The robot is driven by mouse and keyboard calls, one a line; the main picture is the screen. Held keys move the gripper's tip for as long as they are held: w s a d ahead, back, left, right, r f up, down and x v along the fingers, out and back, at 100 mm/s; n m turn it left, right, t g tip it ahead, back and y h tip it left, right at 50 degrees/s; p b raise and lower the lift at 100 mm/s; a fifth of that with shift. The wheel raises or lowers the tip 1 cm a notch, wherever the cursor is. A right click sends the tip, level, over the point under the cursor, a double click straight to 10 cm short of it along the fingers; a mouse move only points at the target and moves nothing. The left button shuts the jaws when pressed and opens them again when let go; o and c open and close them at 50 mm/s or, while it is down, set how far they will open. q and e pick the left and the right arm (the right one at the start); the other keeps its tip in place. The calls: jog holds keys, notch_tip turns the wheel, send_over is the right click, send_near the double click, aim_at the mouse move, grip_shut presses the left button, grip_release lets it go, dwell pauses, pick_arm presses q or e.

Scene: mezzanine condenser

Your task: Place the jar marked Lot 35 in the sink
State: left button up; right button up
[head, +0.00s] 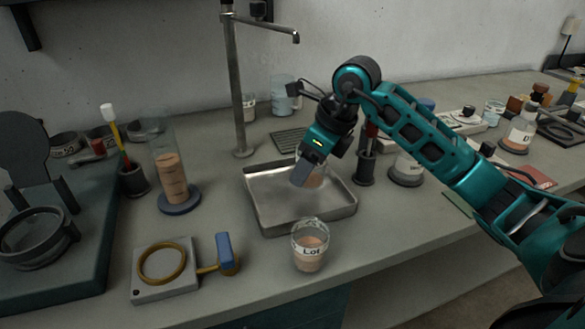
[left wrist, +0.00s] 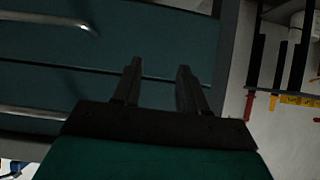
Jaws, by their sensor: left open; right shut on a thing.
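The sink is a shallow metal basin (head: 262,208) in the middle of the counter in the head view, under a tall tap. My right gripper (head: 304,172) is shut on a small clear jar (head: 318,177) with tan contents, within the basin's outline. I cannot tell whether this jar touches the basin floor, and its label is hidden. A similar jar (head: 310,254) stands upright on the counter in front of the basin; its label reads "Lot", with no number legible. My left gripper (left wrist: 158,76) is open and empty in the left wrist view, before dark teal drawer fronts.
The tap (head: 237,90) rises behind the basin. A tall cylinder (head: 172,175) stands left of it, and a plate with a brass ring (head: 162,264) lies front left. Bottles (head: 520,130) and other items crowd the right. Most of the basin floor is bare.

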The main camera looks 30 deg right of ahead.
jog(key=w+a, duration=0.1)
jog(key=w, duration=0.1)
jog(key=shift+w+a, duration=0.35)
jog(key=shift+a, duration=0.05)
jog(key=shift+f, duration=1.8)
jog(key=shift+f, duration=0.15)
jog(key=o, duration=1.2)
jog(key=v, duration=0.7)
jog(key=shift+r, duration=0.25)
jog(key=shift+d+r, duration=0.1)
jog(key=shift+r, duration=0.1)
jog(key=shift+s, duration=0.1)
